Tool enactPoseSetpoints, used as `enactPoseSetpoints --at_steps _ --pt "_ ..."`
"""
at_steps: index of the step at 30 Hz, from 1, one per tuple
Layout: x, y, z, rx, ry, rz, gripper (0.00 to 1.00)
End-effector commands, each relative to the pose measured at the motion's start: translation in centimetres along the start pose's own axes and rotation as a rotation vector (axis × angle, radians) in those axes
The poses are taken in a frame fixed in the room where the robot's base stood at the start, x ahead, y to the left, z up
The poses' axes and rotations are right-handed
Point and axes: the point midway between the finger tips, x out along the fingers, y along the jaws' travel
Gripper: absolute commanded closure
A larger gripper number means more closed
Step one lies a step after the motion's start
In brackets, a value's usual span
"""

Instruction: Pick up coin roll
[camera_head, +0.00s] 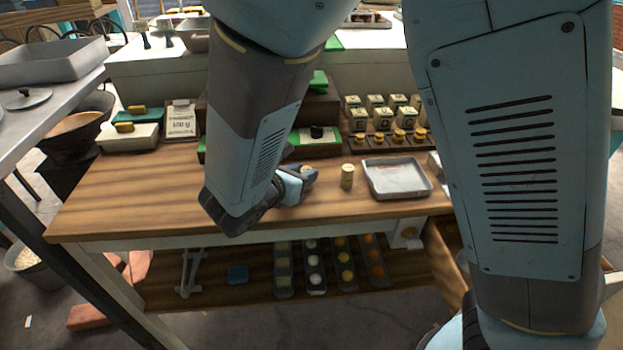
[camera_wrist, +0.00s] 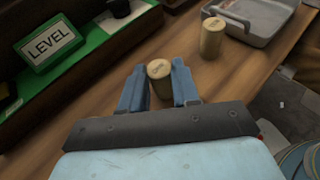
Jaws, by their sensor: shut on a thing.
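My gripper (camera_wrist: 159,86) is shut on a tan, cylindrical coin roll (camera_wrist: 159,70). In the wrist view the roll stands between the two blue fingers, its round labelled top facing the camera. In the head view my gripper (camera_head: 308,174) is low over the wooden table, and the held roll (camera_head: 305,169) shows only in part. I cannot tell whether its base touches the table. A second coin roll (camera_head: 347,176) stands upright on the table to the right, apart from my gripper; it also shows in the wrist view (camera_wrist: 212,38).
A grey metal tray (camera_head: 398,192) lies right of the second roll. A green and dark stand with a LEVEL sign (camera_wrist: 48,44) is at the back left of the gripper. Several labelled boxes and brass weights (camera_head: 398,136) stand behind. The table's left part (camera_head: 130,195) is clear.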

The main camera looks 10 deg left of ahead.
Motion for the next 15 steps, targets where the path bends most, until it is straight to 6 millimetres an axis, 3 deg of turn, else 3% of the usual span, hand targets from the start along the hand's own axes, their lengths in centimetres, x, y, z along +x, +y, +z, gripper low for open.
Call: enactPoseSetpoints --at_steps 4,15 --pt "-0.01 0.00 0.00 0.000 0.000 0.000 1.00" --pt "-0.21 0.03 0.52 0.001 0.000 0.000 1.00"
